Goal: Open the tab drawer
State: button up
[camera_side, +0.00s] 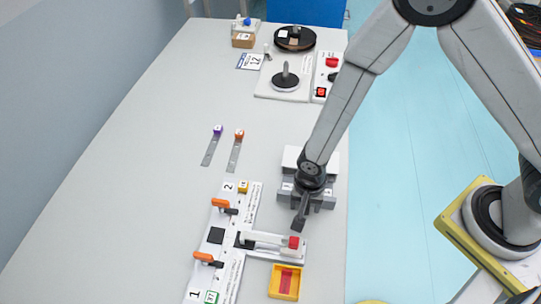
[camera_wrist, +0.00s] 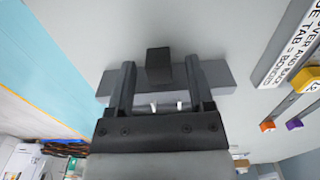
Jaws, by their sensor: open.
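A white and grey unit (camera_side: 292,158), which I take to be the tab drawer, stands near the table's right edge in the side view, partly hidden behind my wrist. In the wrist view its grey part (camera_wrist: 216,76) runs across behind my fingers. A dark block (camera_wrist: 158,62), perhaps its handle, shows in the gap between the fingers. My gripper (camera_wrist: 160,84) is open, one finger on each side of the block's line. I cannot tell whether the fingers touch it. Two small white bits show between the finger bases. How far the drawer is out is hidden.
A white fixture (camera_side: 255,208) with orange-handled clamps lies in front and left. A red-ended white bar (camera_side: 270,240) and a yellow tray (camera_side: 285,283) are close by. Two metal strips (camera_side: 209,152) lie left. A reel (camera_side: 295,38) and spindle stand (camera_side: 285,80) are farther back. The left table is clear.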

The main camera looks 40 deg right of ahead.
jog(key=shift+r, duration=3.7)
jog(key=d+r+n+t, duration=0.1)
jog(key=d+r+n, duration=0.3)
jog(key=d, duration=0.4)
jog(key=s+d+r+n+t, duration=0.1)
jog(key=d+r+n, duration=0.4)
jog(key=d+r, duration=0.2)
jog(key=shift+s+d+r+t, duration=0.3)
jog(key=shift+d, duration=0.9)
